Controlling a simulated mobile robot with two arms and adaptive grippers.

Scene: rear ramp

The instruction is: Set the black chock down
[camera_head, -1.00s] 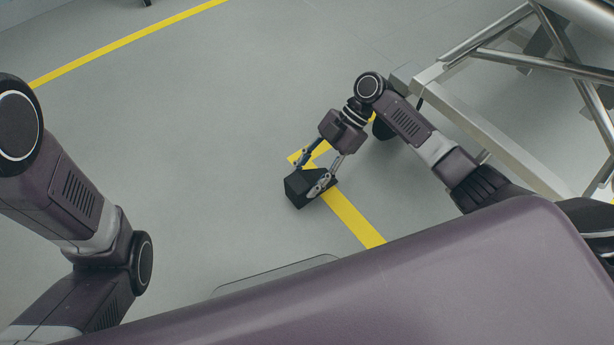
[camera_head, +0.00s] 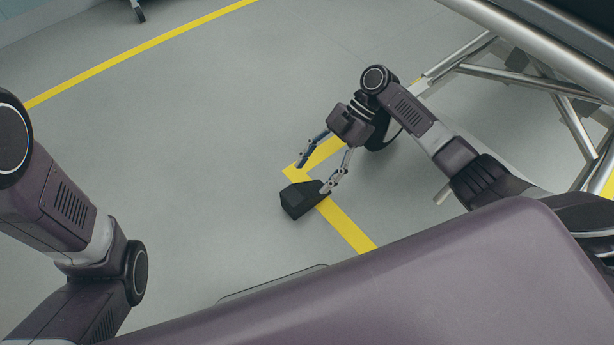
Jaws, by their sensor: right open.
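The black chock (camera_head: 301,199) is a dark wedge-shaped block. It sits on the grey floor at the corner of a yellow floor line, partly over the line. My right gripper (camera_head: 314,176) is open at the chock's upper right side. One finger is close to the chock's right end; I cannot tell whether it touches. The other finger is apart from the chock, above it in the picture. My left arm shows at the left edge, but its gripper is out of view.
A metal frame with tubes (camera_head: 560,95) stands at the upper right, with a dark wheel (camera_head: 384,132) behind my right gripper. The yellow floor line (camera_head: 345,228) runs beside the chock. The floor left of the chock is clear.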

